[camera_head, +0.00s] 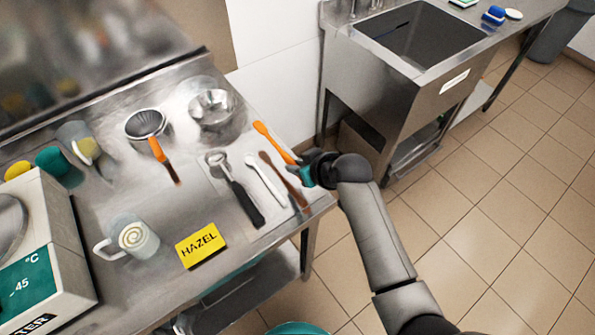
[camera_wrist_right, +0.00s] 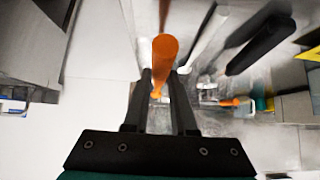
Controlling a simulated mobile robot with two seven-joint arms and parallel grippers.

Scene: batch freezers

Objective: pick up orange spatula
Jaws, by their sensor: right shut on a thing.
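In the right wrist view the spatula (camera_wrist_right: 165,50) shows end-on between the two dark fingers (camera_wrist_right: 160,88). I cannot tell whether the spatula still touches the counter. My left gripper is not in view.
Close beside lie a brown spatula (camera_head: 286,183), a white spatula (camera_head: 265,180) and a black-handled scoop (camera_head: 245,203). A yellow HAZEL sign (camera_head: 201,246), a mug (camera_head: 133,239) and metal bowls (camera_head: 212,108) stand on the counter. A sink (camera_head: 420,35) stands behind.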

